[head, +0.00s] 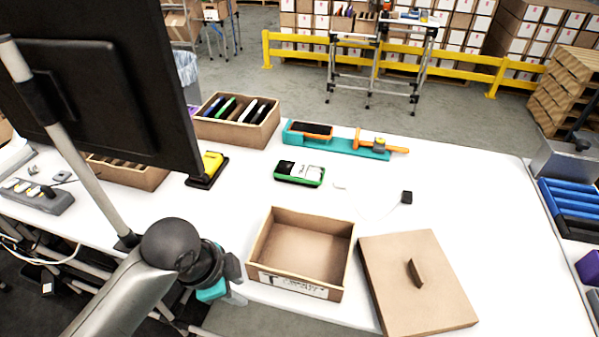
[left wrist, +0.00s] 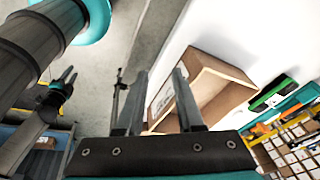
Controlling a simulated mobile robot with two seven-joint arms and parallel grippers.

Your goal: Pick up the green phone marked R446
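A green-edged phone (head: 300,173) with a dark screen and white label lies flat on the white table, behind the open carton. Its marking is too small to read. It also shows at the right of the left wrist view (left wrist: 272,93). My left gripper (head: 238,283) is at the table's front edge, left of the open carton and well short of the phone. Its two fingers stand apart and empty in the left wrist view (left wrist: 157,75). My right gripper (left wrist: 69,75) shows small at the left of that view, its fingers apart; it is outside the head view.
An empty open carton (head: 300,247) stands near the front edge, beside its flat lid (head: 418,282). A carton of several phones (head: 236,120), a teal fixture (head: 335,140) and a yellow device (head: 208,168) stand behind. A monitor (head: 100,80) blocks the left.

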